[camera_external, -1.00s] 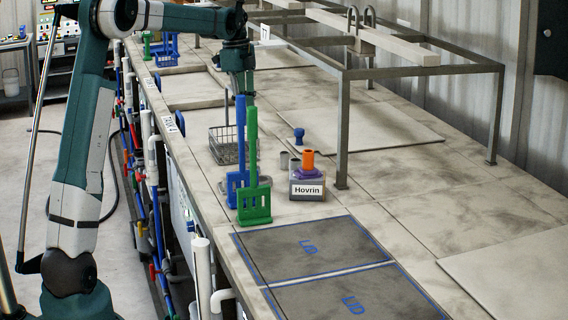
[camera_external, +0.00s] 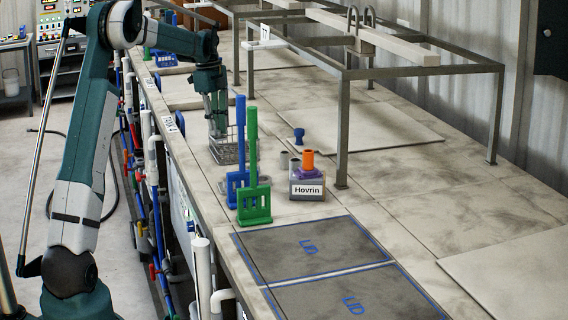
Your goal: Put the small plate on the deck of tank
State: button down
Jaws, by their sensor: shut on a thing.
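My gripper (camera_external: 217,132) points down at the wire basket (camera_external: 229,153) on the tank deck (camera_external: 205,195). It is shut at the basket's upright handle, which it hides; the exact contact is too small to see. The basket appears to rest on the deck, behind the blue and green slotted tools. A small white flat piece (camera_external: 263,44) with a label lies farther back, right of my arm. I cannot tell whether it is the small plate.
A green slotted tool (camera_external: 254,206) and a blue one (camera_external: 236,181) stand close in front of the basket. A metal frame (camera_external: 343,130) spans the deck behind. Two lid panels (camera_external: 335,238) lie clear in front.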

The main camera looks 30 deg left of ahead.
aim_at(217, 137)
jog(key=shift+f, duration=1.95)
jog(key=shift+f, duration=0.1)
jog(key=shift+f, duration=3)
jog(key=shift+f+p, duration=0.3)
jog(key=shift+f, duration=1.6)
jog(key=shift+f, duration=0.2)
jog(key=c, duration=2.4)
grip_release()
jog(key=shift+o, duration=0.2)
jog(key=shift+r, duration=0.15)
